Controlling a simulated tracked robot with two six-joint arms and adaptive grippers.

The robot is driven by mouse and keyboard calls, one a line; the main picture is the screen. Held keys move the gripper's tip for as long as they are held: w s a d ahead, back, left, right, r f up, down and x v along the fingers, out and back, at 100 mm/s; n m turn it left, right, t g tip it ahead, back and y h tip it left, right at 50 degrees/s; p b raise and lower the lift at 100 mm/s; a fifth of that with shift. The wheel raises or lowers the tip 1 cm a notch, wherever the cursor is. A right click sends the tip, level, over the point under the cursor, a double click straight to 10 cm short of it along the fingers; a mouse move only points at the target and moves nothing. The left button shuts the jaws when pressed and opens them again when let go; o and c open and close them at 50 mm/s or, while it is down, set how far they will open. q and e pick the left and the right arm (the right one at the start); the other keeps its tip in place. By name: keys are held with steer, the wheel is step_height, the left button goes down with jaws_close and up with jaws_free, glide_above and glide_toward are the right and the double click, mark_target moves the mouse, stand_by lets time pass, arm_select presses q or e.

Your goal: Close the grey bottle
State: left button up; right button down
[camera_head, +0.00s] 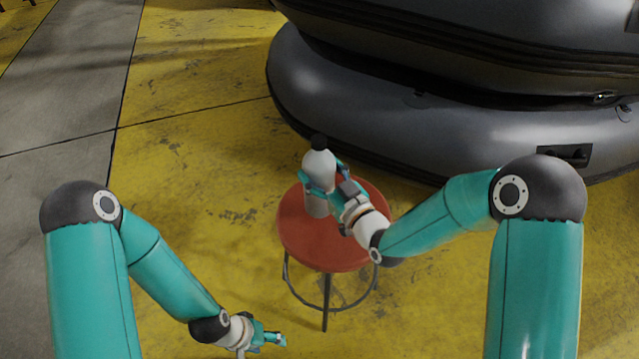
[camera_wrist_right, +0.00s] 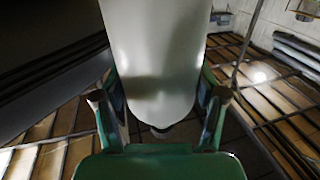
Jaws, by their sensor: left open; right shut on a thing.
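The grey bottle (camera_head: 318,165) stands upright on a red round stool (camera_head: 320,250), with a black cap (camera_head: 319,141) on its top. I cannot tell how tightly the cap sits. My right gripper (camera_head: 322,182) is shut around the bottle's body from the right. In the right wrist view the pale bottle (camera_wrist_right: 155,60) fills the middle, between the two fingers of my right gripper (camera_wrist_right: 160,105). My left gripper (camera_head: 275,339) is open and empty, low in front of the stool and to its left.
Stacked dark grey inflatable boats (camera_head: 400,110) lie behind and to the right of the stool. The yellow floor (camera_head: 200,110) left of the stool is clear. The stool has thin dark legs and a ring.

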mark_target(327, 192)
steer(key=shift+f+b, duration=0.45)
steer(key=shift+f, duration=1.65)
steer(key=shift+f, duration=0.2)
steer(key=shift+c, duration=0.4)
jaws_free()
steer(key=shift+r, duration=0.1)
